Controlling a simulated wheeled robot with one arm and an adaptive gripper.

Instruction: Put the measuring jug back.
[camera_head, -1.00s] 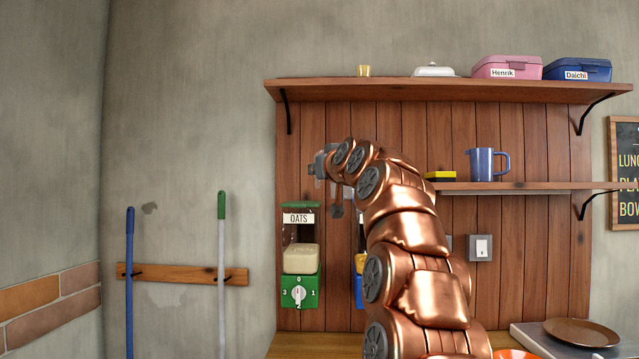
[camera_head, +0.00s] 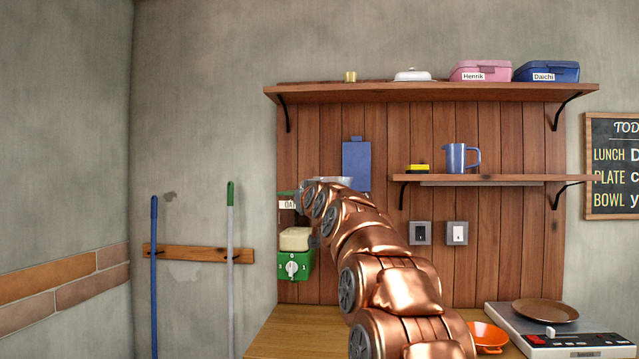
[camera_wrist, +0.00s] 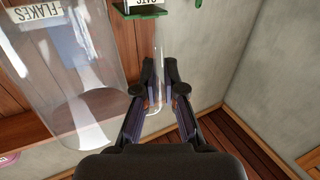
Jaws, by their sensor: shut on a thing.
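A large clear see-through vessel, which I take as the measuring jug (camera_wrist: 88,112), fills the left of the wrist view. My gripper (camera_wrist: 158,72) is shut on a narrow clear upright part beside it, apparently its handle. In the head view my arm reaches toward the board wall, and a pale clear edge of the jug (camera_head: 331,180) shows above the wrist, in front of a blue panel. The fingers are hidden there by my arm.
The oats dispenser (camera_head: 295,240) is beside my wrist, partly covered. A small shelf (camera_head: 480,179) holds a blue jug (camera_head: 458,158) and a yellow-black sponge (camera_head: 418,169). The upper shelf (camera_head: 430,93) holds lunch boxes. A scale-like device with a brown plate (camera_head: 545,311) and an orange bowl (camera_head: 487,336) stand below.

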